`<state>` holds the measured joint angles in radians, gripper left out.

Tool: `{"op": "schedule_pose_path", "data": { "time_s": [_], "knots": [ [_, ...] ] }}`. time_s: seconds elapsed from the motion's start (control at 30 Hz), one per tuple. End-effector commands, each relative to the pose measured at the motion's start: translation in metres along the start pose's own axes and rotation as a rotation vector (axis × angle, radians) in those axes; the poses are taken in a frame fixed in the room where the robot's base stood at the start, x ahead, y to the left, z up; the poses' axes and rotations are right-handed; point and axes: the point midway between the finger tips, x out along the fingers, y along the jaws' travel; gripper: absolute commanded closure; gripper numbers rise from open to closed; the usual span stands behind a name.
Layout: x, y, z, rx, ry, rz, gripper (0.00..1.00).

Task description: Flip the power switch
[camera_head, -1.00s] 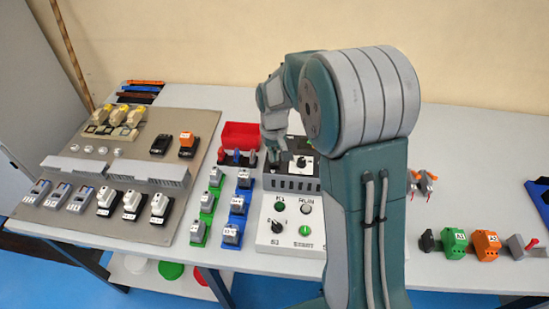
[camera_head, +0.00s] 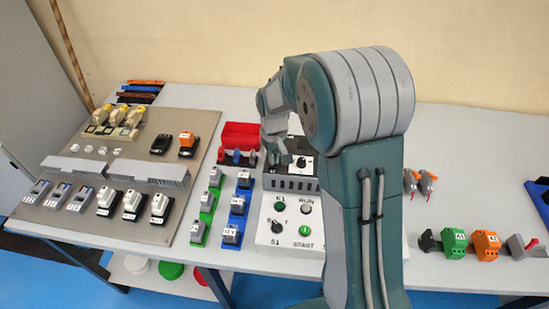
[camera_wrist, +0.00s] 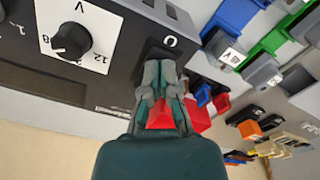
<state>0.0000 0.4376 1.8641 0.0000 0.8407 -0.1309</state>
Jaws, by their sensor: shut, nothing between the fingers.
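The power supply (camera_head: 290,184) is a dark grey box with a vented front edge behind the white control panel. Its voltage knob (camera_wrist: 71,41) sits on a white dial marked V in the wrist view. Beside the dial, near an "O" mark, is the black power switch (camera_wrist: 157,50), partly covered by my fingertips. My gripper (camera_wrist: 161,72) is shut, with its tips at the switch; I cannot tell whether they touch it. In the head view my gripper (camera_head: 284,156) is over the left part of the supply. The switch is hidden there, so its position is unclear.
A red bin (camera_head: 240,134) and a row of red and blue parts (camera_head: 236,157) stand just left of the supply. The white control panel (camera_head: 265,240) is in front. Green and orange blocks (camera_head: 486,243) are at right.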

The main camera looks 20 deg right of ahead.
Motion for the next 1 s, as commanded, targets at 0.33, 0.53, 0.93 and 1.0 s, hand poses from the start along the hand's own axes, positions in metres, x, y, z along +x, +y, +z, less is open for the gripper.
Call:
{"op": "schedule_pose_path", "data": {
  "time_s": [0.33,0.53,0.93,1.0],
  "knots": [
    [-0.023,0.0,0.0,0.0,0.002,0.0,1.0],
    [-0.037,0.0,-0.001,0.0,0.003,0.0,1.0],
    [-0.064,0.0,-0.001,0.0,0.003,0.0,1.0],
    [-0.068,0.0,-0.001,0.0,0.003,0.0,1.0]
  ]
}}
